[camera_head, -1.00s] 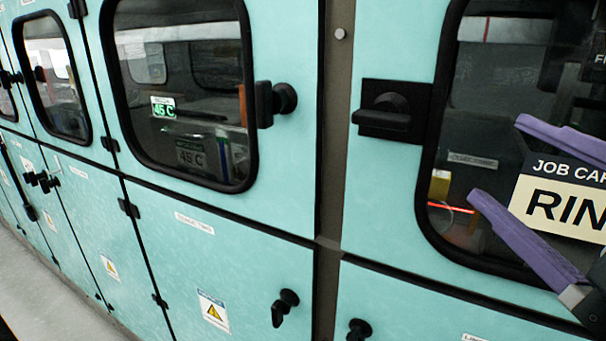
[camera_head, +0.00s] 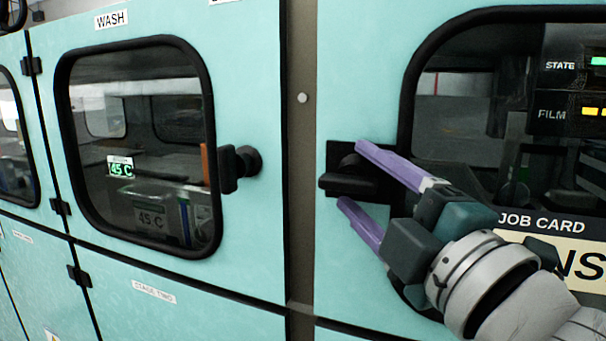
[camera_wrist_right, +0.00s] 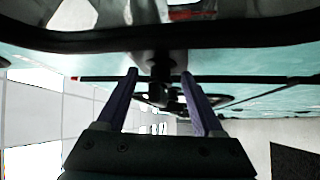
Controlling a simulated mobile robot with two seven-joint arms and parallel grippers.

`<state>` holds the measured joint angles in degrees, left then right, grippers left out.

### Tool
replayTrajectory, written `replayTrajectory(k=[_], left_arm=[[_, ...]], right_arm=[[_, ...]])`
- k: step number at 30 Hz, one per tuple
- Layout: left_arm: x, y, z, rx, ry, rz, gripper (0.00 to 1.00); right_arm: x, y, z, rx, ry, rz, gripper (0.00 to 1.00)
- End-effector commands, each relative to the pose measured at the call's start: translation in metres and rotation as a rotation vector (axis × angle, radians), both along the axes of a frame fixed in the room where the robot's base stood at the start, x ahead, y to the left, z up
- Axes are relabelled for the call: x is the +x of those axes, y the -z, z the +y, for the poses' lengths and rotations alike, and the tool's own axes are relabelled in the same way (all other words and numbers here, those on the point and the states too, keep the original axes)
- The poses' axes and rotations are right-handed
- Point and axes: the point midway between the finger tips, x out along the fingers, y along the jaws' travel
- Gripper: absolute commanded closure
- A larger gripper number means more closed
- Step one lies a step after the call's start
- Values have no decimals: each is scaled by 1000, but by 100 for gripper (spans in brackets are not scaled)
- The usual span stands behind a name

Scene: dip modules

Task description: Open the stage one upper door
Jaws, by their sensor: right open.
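The teal upper door (camera_head: 352,75) with a rounded dark window fills the right of the head view. Its black handle (camera_head: 338,185) sits on a dark plate at the door's left edge. My right gripper (camera_head: 352,176) is open, with one purple finger above the handle and one below it. I cannot tell whether the fingers touch it. In the wrist view the right gripper (camera_wrist_right: 159,74) is open, with a dark handle shape (camera_wrist_right: 160,68) between its fingertips. The door looks closed. My left gripper is not in view.
A neighbouring upper door marked WASH (camera_head: 110,19) has its own black handle (camera_head: 240,167), left of a grey post (camera_head: 301,150). A job card (camera_head: 575,262) shows behind my right wrist. Lower panels run beneath both doors.

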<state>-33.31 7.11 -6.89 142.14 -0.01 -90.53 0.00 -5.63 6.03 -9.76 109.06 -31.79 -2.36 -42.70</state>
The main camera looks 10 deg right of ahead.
Motion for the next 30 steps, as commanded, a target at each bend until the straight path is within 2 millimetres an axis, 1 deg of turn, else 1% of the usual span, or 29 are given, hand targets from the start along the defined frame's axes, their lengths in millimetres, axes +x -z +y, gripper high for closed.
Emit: replayTrajectory(k=[8,26,30], left_arm=[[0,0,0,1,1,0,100],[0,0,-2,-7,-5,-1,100],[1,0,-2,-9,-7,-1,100]], right_arm=[[2,0,0,0,0,0,31],[1,0,0,0,0,0,99],[1,0,0,0,0,0,100]])
